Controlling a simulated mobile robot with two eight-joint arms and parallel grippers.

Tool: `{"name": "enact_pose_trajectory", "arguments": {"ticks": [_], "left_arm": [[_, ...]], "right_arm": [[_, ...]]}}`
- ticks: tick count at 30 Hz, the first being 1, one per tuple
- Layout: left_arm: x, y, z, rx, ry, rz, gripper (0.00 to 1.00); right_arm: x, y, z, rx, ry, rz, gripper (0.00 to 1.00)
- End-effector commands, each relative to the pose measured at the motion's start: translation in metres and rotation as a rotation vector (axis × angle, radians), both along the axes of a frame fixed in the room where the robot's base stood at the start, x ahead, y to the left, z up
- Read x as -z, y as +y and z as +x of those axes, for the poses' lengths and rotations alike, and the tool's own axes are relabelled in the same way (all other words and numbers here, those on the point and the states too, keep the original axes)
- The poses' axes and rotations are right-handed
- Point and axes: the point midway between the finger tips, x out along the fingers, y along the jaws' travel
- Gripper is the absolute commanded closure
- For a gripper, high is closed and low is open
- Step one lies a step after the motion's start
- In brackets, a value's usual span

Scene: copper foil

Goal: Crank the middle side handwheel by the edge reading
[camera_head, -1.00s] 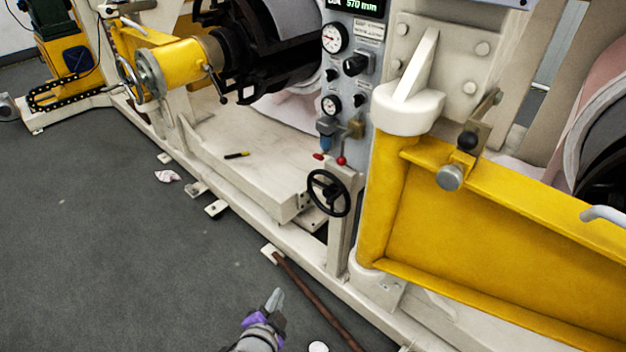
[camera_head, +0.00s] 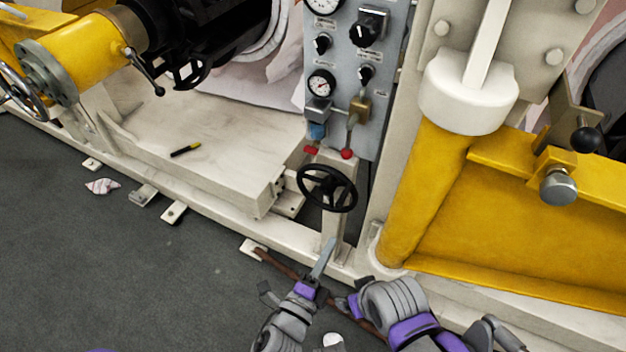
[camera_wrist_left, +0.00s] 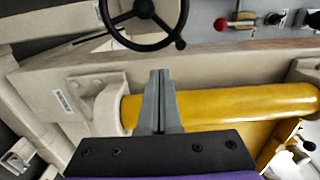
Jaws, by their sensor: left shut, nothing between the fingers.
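The black side handwheel (camera_head: 327,188) with spokes stands on a cream post below the grey control panel. It also shows at the top of the left wrist view (camera_wrist_left: 145,22), with a small knob on its rim at the lower right. My left gripper (camera_head: 324,258) is shut and empty, pointing up just below the handwheel, in front of the post. In the left wrist view its closed fingers (camera_wrist_left: 159,98) point at the wheel, with a visible gap. No right gripper fingers show. The edge reading display is out of view.
The control panel (camera_head: 346,80) has gauges, black knobs and red-tipped levers above the wheel. A yellow arm (camera_head: 420,195) stands to the right. A brown rod (camera_head: 282,266) lies on the floor near my gripper. The dark floor (camera_head: 60,240) at left is mostly clear.

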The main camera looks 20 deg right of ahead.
Motion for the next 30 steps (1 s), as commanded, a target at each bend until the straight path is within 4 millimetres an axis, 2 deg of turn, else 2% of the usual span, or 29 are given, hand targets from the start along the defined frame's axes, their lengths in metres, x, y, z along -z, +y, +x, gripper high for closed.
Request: {"name": "enact_pose_trajectory", "arguments": {"ticks": [8,29,30], "left_arm": [[-0.002,-0.015,0.013,0.003,-0.004,0.001,1.0],[-0.002,-0.08,0.078,0.002,-0.002,0.001,1.0],[-0.007,-0.077,0.079,0.001,-0.002,0.001,1.0]], "right_arm": [[-0.008,0.0,-0.002,0.0,-0.002,0.0,0.19],[-0.041,0.0,-0.006,0.0,-0.012,0.0,0.19],[-0.044,0.0,-0.006,0.0,-0.013,0.0,0.19]]}}
